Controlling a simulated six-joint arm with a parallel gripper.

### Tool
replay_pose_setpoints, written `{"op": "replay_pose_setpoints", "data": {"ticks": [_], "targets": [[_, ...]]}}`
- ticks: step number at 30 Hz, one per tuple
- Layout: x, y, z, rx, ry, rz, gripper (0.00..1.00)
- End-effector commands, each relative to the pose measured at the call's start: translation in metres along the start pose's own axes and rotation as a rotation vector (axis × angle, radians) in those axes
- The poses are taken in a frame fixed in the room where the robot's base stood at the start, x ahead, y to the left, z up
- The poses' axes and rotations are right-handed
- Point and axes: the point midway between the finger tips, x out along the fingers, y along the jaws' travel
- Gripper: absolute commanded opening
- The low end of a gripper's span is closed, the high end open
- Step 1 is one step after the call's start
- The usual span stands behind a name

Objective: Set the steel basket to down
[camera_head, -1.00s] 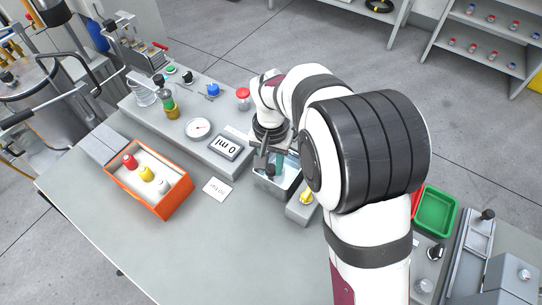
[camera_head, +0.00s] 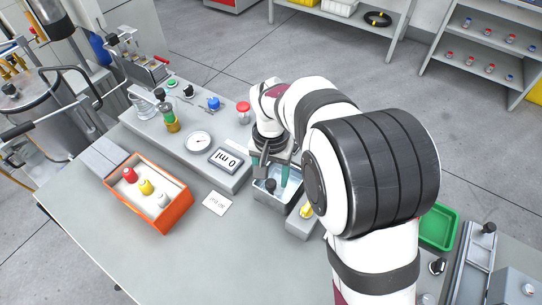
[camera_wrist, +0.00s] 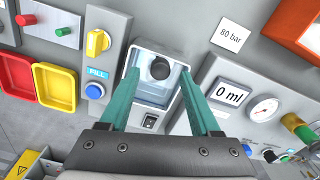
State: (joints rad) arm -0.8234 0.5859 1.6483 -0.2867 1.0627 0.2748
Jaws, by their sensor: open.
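A small steel tank (camera_wrist: 142,58) with clear water-like contents stands on the bench; in the head view its rim (camera_head: 262,196) shows below my wrist. A round black knob (camera_wrist: 160,68) sits inside the tank opening, and also shows in the head view (camera_head: 270,186). I take it for the steel basket's handle; the basket body is not clearly visible. My gripper (camera_wrist: 160,74) is open, with teal fingers on either side of the knob and apart from it. It also shows in the head view (camera_head: 275,178), over the tank. Its height above the knob is hard to tell.
A yellow knob (camera_wrist: 98,42) and blue FILL button (camera_wrist: 94,91) stand beside the tank. A "0 ml" display (camera_wrist: 231,95) and gauge (camera_wrist: 264,109) are on the other side. An orange box (camera_head: 170,220) holds several capped bottles. The bench front is clear.

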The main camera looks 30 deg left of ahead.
Motion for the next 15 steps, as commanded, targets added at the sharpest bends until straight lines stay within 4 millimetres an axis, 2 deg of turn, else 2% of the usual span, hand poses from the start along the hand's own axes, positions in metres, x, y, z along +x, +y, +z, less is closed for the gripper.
{"op": "replay_pose_setpoints", "data": {"ticks": [6,9,12,15], "targets": [[-0.071,-0.001,-0.001,0.001,0.006,-0.005,0.64],[-0.099,-0.001,-0.001,0.001,0.005,-0.004,0.64],[-0.119,-0.001,-0.001,0.001,0.003,-0.002,0.64],[-0.131,0.0,0.0,0.001,0.002,-0.002,0.64]]}}
